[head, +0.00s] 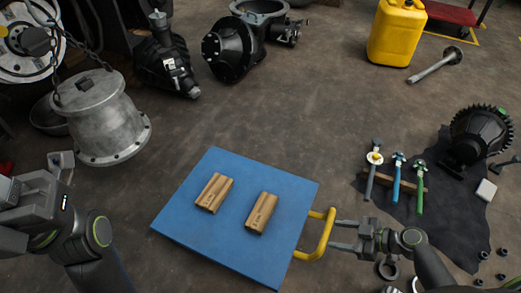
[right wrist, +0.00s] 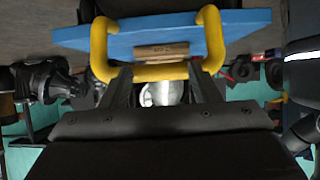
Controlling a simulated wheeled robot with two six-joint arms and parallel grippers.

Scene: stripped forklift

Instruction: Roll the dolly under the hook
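The dolly is a flat blue platform (head: 238,238) on the floor, with a yellow handle (head: 325,236) on its right side. The handle also shows in the right wrist view (right wrist: 152,73).
Two brown blocks (head: 214,193) (head: 262,212) lie on the platform. A dark mat (head: 440,225) with tools and a black gear (head: 482,135) lies to the right. Black machine parts (head: 165,60) and a yellow canister (head: 396,35) stand behind. The floor between is clear.

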